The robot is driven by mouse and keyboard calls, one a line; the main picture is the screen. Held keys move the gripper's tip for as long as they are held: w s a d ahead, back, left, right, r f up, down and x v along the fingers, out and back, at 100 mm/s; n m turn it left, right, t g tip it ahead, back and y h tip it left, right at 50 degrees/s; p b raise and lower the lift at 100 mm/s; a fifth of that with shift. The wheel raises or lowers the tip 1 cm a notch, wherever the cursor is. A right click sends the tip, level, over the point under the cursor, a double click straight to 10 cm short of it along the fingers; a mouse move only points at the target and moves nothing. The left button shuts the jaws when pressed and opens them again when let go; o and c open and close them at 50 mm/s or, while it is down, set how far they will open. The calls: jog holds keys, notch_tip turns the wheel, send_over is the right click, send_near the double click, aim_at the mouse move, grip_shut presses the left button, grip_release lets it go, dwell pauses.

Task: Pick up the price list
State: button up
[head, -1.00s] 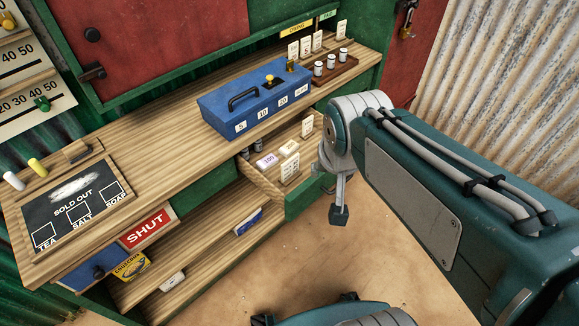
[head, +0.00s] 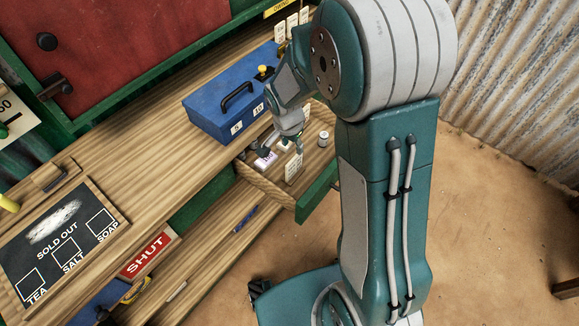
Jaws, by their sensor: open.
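No item reads clearly as a price list. My gripper (head: 281,151) is open, its fingers pointing down over the open drawer (head: 262,186) under the counter. Just below the fingers are a pink-lilac block marked 100 (head: 265,160) and a pale block (head: 284,146). An upright cream card with small dark print (head: 293,168) stands near the drawer's front, close to the fingers. I cannot tell whether the fingers touch any of these. A small white jar (head: 323,139) stands further right in the drawer. My arm hides part of the drawer.
A blue cash box (head: 215,112) with a black handle stands on the counter (head: 140,160) behind the gripper. A SOLD OUT chalkboard (head: 60,235) lies at the left, with a red SHUT sign (head: 147,256) below. A lower shelf (head: 215,240) runs beneath the drawer.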

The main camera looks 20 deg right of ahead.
aim_at(293, 158)
jog(key=f, duration=0.9)
jog(key=shift+w+d+f, duration=0.35)
jog(key=shift+w+f, duration=0.05)
jog(key=shift+d+f, duration=0.15)
jog(key=shift+f, duration=0.05)
grip_shut()
